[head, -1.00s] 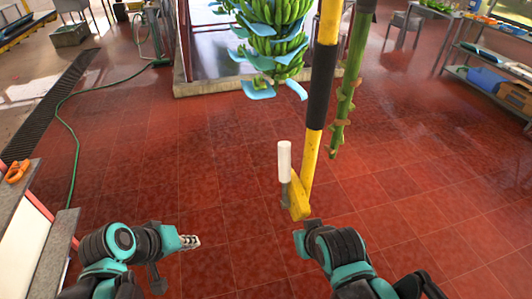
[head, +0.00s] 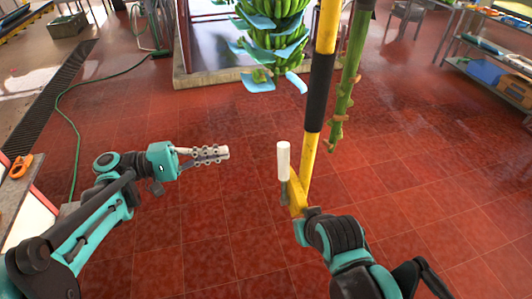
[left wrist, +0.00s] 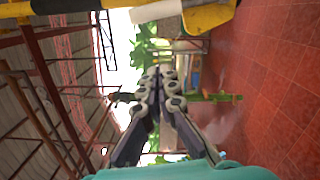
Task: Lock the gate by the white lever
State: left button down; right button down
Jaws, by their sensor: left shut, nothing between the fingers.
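The white lever (head: 283,160) stands upright on a short dark stem at the lower end of the yellow and black gate bar (head: 319,85). A yellow bracket (head: 297,197) joins them. My left gripper (head: 226,153) is shut and empty, left of the lever at about its height, apart from it. In the left wrist view, the closed fingers (left wrist: 160,72) point towards the white lever (left wrist: 156,12) near the top edge. My right gripper (head: 306,212) is at the bar's lower end; its fingers are mostly hidden, so I cannot tell their state or whether they grip the bar.
A green banana bunch (head: 275,35) with blue sheets hangs behind the bar. A green stem (head: 348,85) hangs just right of it. A green hose (head: 75,130) lies at the left. Shelves (head: 490,75) stand at the far right. Red tiled floor is open around the lever.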

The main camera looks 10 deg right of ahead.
aim_at(284, 173)
pick_arm(q)
jog(key=s+d+p, duration=0.1)
jog(key=s+d, duration=0.3)
jog(key=d, duration=0.7)
jog(key=shift+r, duration=0.45)
jog(key=shift+s+r, duration=0.1)
